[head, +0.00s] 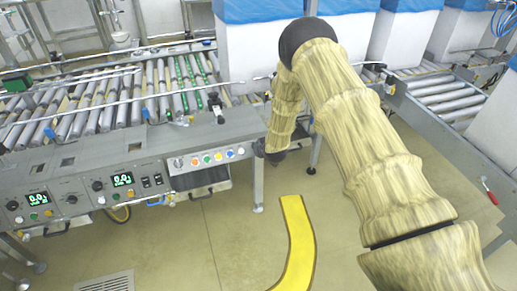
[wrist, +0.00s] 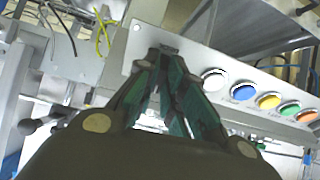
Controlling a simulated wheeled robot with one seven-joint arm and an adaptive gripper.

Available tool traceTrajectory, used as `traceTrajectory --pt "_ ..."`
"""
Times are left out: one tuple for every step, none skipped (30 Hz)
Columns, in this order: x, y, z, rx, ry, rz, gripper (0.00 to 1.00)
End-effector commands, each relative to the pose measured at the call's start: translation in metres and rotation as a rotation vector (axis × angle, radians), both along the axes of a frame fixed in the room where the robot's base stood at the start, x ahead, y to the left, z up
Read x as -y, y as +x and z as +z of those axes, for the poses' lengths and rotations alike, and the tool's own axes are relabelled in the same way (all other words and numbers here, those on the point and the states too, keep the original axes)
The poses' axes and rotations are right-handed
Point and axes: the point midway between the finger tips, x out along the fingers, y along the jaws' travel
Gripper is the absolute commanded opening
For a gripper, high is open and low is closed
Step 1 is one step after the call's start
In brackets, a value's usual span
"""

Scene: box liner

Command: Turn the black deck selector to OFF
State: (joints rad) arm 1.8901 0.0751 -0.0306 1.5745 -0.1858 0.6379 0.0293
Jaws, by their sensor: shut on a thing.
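The button panel (head: 210,160) is on the front of the conveyor deck. A small dark knob, the black deck selector (head: 178,162), sits at its left end, left of a white button (wrist: 214,78). In the wrist view my gripper (wrist: 166,58) has its fingers drawn together at the panel, just left of the white button. The fingers are shut on the selector and hide most of it, so I cannot read its pointer or the OFF mark. In the head view my sleeved arm bends down right of the panel, and the fingers cannot be made out there.
Blue, yellow and orange buttons (wrist: 269,101) run right of the white one. Two consoles with green displays (head: 122,179) are further left. Rollers (head: 110,95) lie above the panel. A yellow floor strip (head: 297,245) crosses open floor in front. Blue-topped white boxes (head: 255,45) stand behind.

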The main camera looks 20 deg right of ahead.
Motion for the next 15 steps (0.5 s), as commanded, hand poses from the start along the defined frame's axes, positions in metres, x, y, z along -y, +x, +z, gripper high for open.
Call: traceTrajectory --pt "-0.0012 0.0050 0.0046 0.012 0.011 -0.011 0.00" --pt "-0.0010 0.0050 0.0047 0.011 0.018 -0.018 0.00" --pt "-0.0011 0.0051 0.0049 0.011 0.024 -0.024 0.00" --pt "-0.0011 0.0051 0.0050 0.011 0.027 -0.029 0.00" --pt "-0.0011 0.0051 0.0051 0.011 0.030 -0.033 0.00" --pt "-0.0012 0.0051 0.0052 0.011 0.034 -0.036 0.00" --pt "-0.0012 0.0053 0.0054 0.011 0.035 -0.039 0.00" --pt "-0.0012 0.0052 0.0055 0.012 0.038 -0.041 0.00" --pt "-0.0012 0.0053 0.0056 0.012 0.039 -0.043 0.00" --pt "-0.0012 0.0054 0.0057 0.012 0.040 -0.043 0.00" --pt "-0.0013 0.0054 0.0058 0.012 0.041 -0.044 0.00" --pt "-0.0012 0.0055 0.0059 0.012 0.040 -0.045 0.00" --pt "-0.0012 0.0056 0.0060 0.012 0.041 -0.045 0.00" --pt "-0.0012 0.0055 0.0061 0.012 0.040 -0.045 0.00" --pt "-0.0012 0.0057 0.0062 0.013 0.040 -0.045 0.00"
